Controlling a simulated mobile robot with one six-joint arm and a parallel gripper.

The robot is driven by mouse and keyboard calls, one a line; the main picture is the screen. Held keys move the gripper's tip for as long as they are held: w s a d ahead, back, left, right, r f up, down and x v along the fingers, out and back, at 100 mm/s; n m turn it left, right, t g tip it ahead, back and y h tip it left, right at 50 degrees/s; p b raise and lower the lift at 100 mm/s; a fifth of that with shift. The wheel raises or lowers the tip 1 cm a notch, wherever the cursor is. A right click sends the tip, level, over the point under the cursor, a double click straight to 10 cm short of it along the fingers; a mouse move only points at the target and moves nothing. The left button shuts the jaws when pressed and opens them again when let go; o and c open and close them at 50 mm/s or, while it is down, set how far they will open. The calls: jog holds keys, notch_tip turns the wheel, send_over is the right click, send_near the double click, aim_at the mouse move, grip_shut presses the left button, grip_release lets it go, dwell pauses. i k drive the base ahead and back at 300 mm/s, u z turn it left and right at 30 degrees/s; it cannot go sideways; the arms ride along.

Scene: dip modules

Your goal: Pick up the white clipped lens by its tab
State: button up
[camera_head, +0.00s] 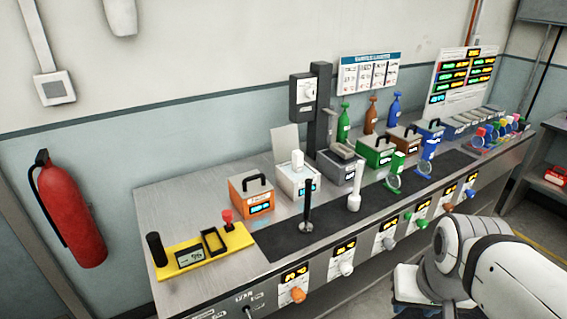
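A small white upright piece (354,193) stands on the dark mat (285,240), with a narrow upper part and a wider, rounded lower part. It looks like the white clipped lens, with its tab upward, but the lens itself is too small to make out. A green clipped lens (396,172) and a blue clipped lens (427,158) stand to its right on the mat. My white arm shows at the lower right, in front of the bench. My gripper is not in view.
A black post (307,212) stands just left of the white piece. Behind are an orange box (252,194), a white box (297,180), a grey box (340,165) and a green box (377,151). A yellow tray (235,239) sits at the left. Several knobs line the bench front.

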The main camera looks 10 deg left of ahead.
aim_at(296, 155)
jog(key=u, duration=0.15)
jog(key=i, duration=1)
jog(key=u, duration=0.1)
